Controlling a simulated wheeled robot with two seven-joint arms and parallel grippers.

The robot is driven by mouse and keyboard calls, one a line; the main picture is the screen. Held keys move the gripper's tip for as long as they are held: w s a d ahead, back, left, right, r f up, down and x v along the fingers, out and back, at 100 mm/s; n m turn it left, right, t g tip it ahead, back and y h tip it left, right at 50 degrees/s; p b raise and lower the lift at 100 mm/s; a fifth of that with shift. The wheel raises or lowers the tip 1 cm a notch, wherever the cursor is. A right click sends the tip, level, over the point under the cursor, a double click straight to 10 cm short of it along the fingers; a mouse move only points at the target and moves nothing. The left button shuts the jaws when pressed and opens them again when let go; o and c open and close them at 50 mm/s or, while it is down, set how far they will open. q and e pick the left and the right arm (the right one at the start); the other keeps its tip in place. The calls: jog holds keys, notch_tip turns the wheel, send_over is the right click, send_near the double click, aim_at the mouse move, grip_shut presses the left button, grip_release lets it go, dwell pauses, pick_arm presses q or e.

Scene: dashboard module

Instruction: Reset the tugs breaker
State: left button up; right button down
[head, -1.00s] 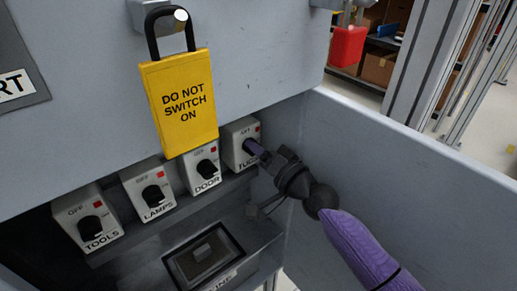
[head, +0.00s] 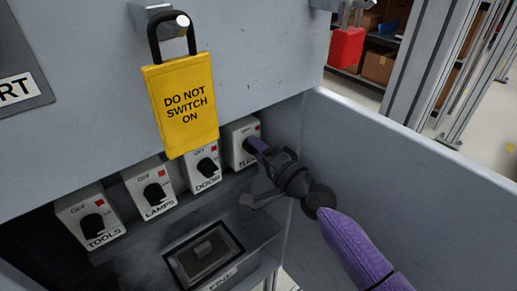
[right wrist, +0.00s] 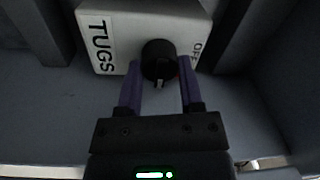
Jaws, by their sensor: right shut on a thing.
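The tugs breaker (head: 236,134) is a white box with a black knob, at the right end of a row in the recess. The right wrist view shows its body (right wrist: 137,25) with the TUGS label at left and OFF at right. My right gripper (head: 256,146) is at the front of this breaker, its purple fingers on either side of the knob (right wrist: 158,58) and shut on it. The knob's pale pointer mark faces down towards the gripper in the wrist view. In the head view the gripper hides most of the knob and part of the label. My left gripper is not in view.
The door (head: 201,168), lamps (head: 150,187) and tools (head: 90,215) breakers stand to the left. A yellow "DO NOT SWITCH ON" tag (head: 182,105) hangs on a black shackle above them. A grey side wall (head: 410,170) bounds the right. A dark-framed box (head: 203,253) sits below.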

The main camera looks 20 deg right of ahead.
jog(key=shift+c, duration=1.2)
grip_release()
jog(key=v, duration=1)
